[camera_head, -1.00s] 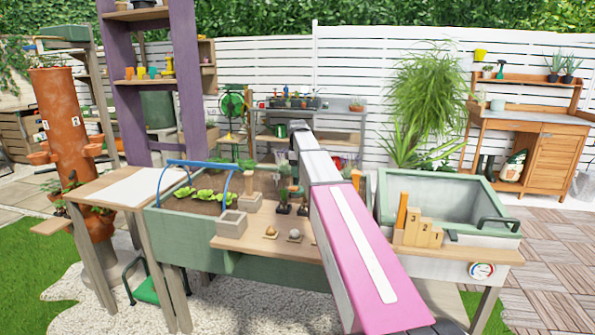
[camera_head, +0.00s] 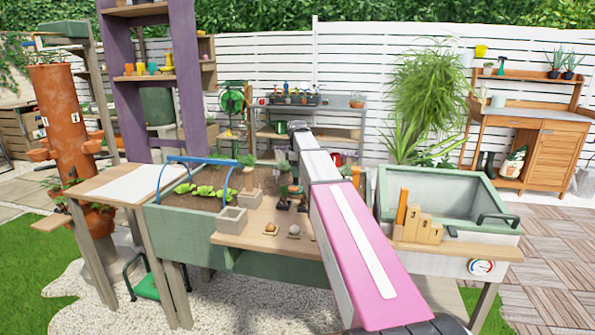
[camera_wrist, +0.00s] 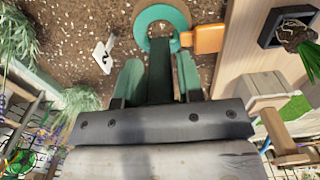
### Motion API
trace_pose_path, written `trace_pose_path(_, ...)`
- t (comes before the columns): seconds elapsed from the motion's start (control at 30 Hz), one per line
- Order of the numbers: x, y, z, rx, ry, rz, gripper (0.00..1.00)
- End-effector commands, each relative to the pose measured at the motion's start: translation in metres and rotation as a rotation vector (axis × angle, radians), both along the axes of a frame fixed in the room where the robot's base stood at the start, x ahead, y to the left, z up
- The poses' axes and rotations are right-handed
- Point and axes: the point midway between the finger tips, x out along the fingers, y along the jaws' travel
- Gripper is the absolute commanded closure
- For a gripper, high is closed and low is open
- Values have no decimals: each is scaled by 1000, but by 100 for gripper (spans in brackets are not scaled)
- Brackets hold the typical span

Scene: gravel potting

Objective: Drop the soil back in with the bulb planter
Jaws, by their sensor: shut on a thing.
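In the wrist view my gripper (camera_wrist: 158,80) has its green fingers closed around the dark green handle (camera_wrist: 160,72) of the bulb planter. The planter's green ring (camera_wrist: 144,28) shows just past the fingertips, with an orange tab (camera_wrist: 206,39) at its right side. Brown soil (camera_wrist: 215,12) lies below and around the ring, and soil shows through its opening. I cannot tell whether the planter holds a plug of soil or touches the bed. In the head view the gripper and planter are hidden behind my arm; the green planter bed (camera_head: 200,252) is partly covered by it.
A white marker (camera_wrist: 103,55) stands in the soil left of the ring. A wooden ledge (camera_wrist: 236,60) with a dark square pot (camera_wrist: 287,27) borders the right. In the head view lettuces (camera_head: 205,191), a blue hoop (camera_head: 198,159) and a concrete block (camera_head: 231,220) are left of my arm.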

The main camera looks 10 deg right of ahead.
Motion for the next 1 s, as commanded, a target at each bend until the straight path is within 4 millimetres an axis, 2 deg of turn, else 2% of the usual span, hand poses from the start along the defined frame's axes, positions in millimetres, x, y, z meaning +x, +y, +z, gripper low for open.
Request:
trace_pose_path(0.57, 0, 0, -10, 0, 0, 0, 87)
trace_pose_path(0.6, 0, 0, -10, 0, 0, 0, 63)
trace_pose_path(0.7, 0, 0, -10, 0, 0, 0, 36)
trace_pose_path(1.0, 0, 0, -9, 0, 0, 0, 36)
